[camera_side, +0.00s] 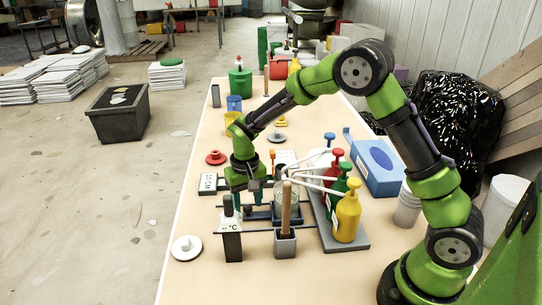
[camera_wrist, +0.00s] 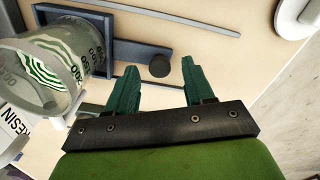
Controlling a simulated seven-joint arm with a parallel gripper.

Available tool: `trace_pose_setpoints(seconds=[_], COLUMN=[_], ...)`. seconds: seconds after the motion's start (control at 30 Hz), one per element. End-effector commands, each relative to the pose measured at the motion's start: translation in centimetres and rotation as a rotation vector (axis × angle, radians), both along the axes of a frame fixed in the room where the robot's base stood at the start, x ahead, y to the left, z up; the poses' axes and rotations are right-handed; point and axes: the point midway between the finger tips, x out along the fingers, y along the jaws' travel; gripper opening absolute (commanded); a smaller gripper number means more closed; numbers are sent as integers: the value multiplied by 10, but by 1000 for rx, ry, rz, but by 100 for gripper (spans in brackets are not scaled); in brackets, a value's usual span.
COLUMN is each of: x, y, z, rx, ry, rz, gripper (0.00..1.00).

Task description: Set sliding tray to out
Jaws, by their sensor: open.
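The sliding tray (camera_wrist: 97,20) is a dark blue-grey tray with a raised rim. In the wrist view, a bar runs from it to a round dark knob (camera_wrist: 159,66). My gripper (camera_wrist: 160,68) is open, its two green fingers apart, with the knob showing between the fingertips. I cannot tell whether they touch it. In the side view, the tray (camera_side: 262,215) sits low on the table, and my gripper (camera_side: 254,187) is at its left end. A clear measuring cup (camera_wrist: 45,72) stands at the tray and hides part of it; it also shows in the side view (camera_side: 287,192).
Red, green and yellow pump bottles (camera_side: 347,212) stand on a grey base right of the tray. A grey holder with a wooden stick (camera_side: 285,240) and a dark °C box (camera_side: 230,240) stand in front. A white round disc (camera_side: 186,248) lies front left.

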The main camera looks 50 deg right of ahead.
Motion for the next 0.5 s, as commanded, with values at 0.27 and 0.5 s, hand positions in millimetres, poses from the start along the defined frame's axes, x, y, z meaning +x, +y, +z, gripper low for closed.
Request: trace_pose_setpoints(seconds=[0.27,0.5], x=[0,0], y=[0,0], z=[-9,-9], rx=[0,0], ry=[0,0], rz=[0,0], gripper=[52,37])
